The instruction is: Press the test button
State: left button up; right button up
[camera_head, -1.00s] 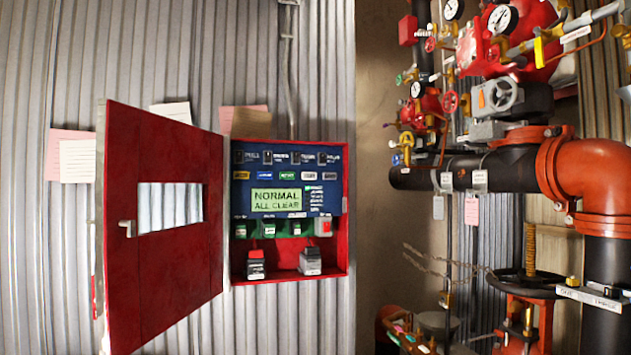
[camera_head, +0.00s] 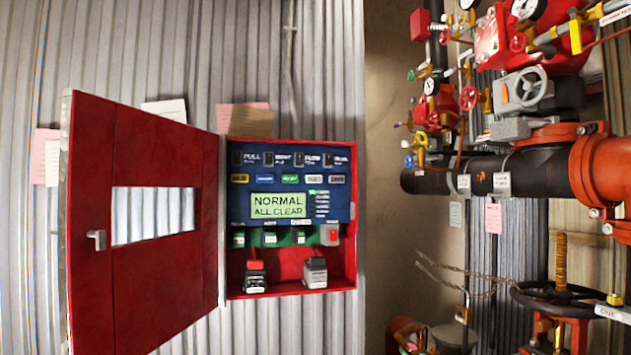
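A red wall cabinet (camera_head: 290,294) stands open, its red door (camera_head: 147,270) with a small window swung out to the left. Inside is a blue panel (camera_head: 240,208) with a green display (camera_head: 278,205) reading "NORMAL ALL CLEAR". A row of small coloured labelled buttons (camera_head: 290,179) runs above the display. Below it, a green strip carries several small switches (camera_head: 270,238) and a grey block with a red button (camera_head: 330,235) at its right end. The labels are too small to tell which one is the test button. Neither gripper is in view.
Two small dark-and-white devices (camera_head: 316,273) sit in the cabinet's bottom. The open door takes up the left side. Red valves, a handwheel (camera_head: 553,298) and a black pipe (camera_head: 530,177) fill the right. Paper notes (camera_head: 245,121) hang on the corrugated wall.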

aim_at(309, 179)
jog(key=i+l, duration=0.25)
jog(key=i, duration=0.15)
jog(key=i+l, duration=0.55)
jog(key=i, duration=0.3)
